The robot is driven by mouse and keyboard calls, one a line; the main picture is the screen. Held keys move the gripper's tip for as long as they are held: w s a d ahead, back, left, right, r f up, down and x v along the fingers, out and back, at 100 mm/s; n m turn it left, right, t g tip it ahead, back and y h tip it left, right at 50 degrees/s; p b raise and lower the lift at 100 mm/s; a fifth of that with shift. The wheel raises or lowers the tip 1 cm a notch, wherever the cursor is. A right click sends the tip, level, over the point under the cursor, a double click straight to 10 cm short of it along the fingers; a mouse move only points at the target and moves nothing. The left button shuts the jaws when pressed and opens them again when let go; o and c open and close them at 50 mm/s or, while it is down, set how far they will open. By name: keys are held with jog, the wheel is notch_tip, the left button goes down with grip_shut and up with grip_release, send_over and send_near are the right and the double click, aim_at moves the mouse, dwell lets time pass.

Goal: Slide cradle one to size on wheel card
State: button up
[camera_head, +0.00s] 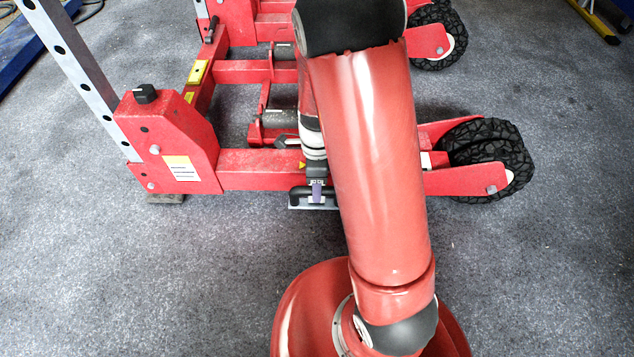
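The red trolley jack (255,177) stands on the floor, with a long front beam running left to right. Two dark grey rollers of a cradle (275,125) sit behind that beam, left of my arm. A white card with a yellow top (182,168) is fixed to the red upright at the left; its print is too small to read. A black handle (298,193) on a pale plate sticks out low in front of the beam. My gripper (316,192) points down at this handle, close to or touching it. Its fingertips are too small to tell whether they are closed on it.
A grey perforated post (85,80) and a black knob (145,94) rise at the left. Black tyred wheels (490,150) stand at the right. A second red frame (275,25) lies behind. The front floor (130,285) is clear. My arm hides the middle.

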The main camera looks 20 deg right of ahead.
jog(key=shift+r, duration=0.1)
notch_tip(320, 180, up, 8)
jog(key=w+p, duration=0.1)
jog(key=p, duration=0.1)
jog(key=shift+w+d+f, duration=0.2)
jog(key=shift+w+f, duration=0.05)
dwell(0.4)
jog(key=s+r+n+t+p, duration=0.2)
jog(key=s+r+n, duration=0.3)
jog(key=r, duration=0.5)
jog(key=s+r+n+t+p, duration=0.3)
jog(key=s+r+n+p, duration=0.1)
jog(key=r+n, duration=0.5)
jog(key=s+r+n+t+p, duration=0.2)
jog(key=s+r+n, duration=0.4)
jog(key=r, duration=0.5)
jog(key=shift+d+r+n+t+h+p, duration=0.15)
jog(key=shift+n+t+h+p, duration=0.15)
jog(key=shift+n+p, duration=0.4)
jog(key=shift+s, duration=0.1)
